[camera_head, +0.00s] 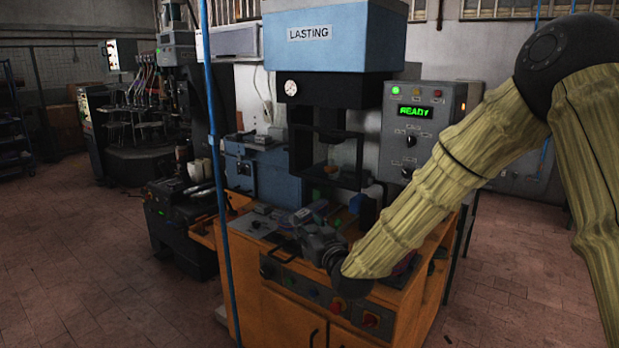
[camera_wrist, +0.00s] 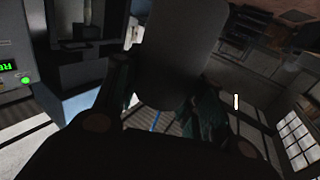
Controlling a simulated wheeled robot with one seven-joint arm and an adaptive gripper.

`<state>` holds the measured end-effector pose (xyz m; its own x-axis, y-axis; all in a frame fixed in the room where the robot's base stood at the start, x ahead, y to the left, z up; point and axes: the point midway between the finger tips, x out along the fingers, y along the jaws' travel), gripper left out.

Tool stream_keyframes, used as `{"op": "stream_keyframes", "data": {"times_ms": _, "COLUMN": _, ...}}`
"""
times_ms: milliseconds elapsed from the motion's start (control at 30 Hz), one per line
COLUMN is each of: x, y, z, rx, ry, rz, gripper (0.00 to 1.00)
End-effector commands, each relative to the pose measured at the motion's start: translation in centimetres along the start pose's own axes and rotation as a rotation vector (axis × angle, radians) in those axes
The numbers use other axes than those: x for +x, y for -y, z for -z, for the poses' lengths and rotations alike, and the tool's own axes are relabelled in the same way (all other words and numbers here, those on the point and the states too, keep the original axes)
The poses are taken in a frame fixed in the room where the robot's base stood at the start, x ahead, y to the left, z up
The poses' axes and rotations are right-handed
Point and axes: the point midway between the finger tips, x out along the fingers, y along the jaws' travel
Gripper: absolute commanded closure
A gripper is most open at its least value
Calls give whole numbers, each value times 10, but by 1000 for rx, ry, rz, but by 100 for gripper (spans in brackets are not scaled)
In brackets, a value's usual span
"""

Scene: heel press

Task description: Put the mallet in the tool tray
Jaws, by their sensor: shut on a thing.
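My gripper (camera_head: 318,240) is over the front of the orange bench, below the lasting press. In the wrist view my gripper (camera_wrist: 165,95) has its two dark fingers on either side of a large dark grey rounded piece, which looks like the mallet (camera_wrist: 178,50). It is shut on this piece. In the head view a small grey shape at the fingertips looks like part of the mallet (camera_head: 304,214); the arm and gripper hide the rest. A flat grey tray-like surface (camera_head: 254,224) lies on the bench left of my gripper; I cannot tell if it is the tool tray.
The blue lasting press (camera_head: 335,45) stands behind the bench (camera_head: 275,308). A control box with a READY display (camera_head: 424,135) stands to its right. A blue upright pole (camera_head: 219,190) runs at the bench's left side. Brick-coloured floor (camera_head: 90,270) is open at the left.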

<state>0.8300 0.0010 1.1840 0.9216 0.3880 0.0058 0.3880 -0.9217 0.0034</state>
Motion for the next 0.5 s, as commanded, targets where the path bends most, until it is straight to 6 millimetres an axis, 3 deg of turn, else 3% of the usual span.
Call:
{"op": "stream_keyframes", "data": {"times_ms": 333, "x": -20, "y": -31, "z": -55, "rx": 0, "ry": 1, "rz": -78, "gripper": 100}}
{"op": "stream_keyframes", "data": {"times_ms": 500, "x": -34, "y": -50, "z": -102, "rx": 2, "ry": 6, "rz": -134, "gripper": 100}}
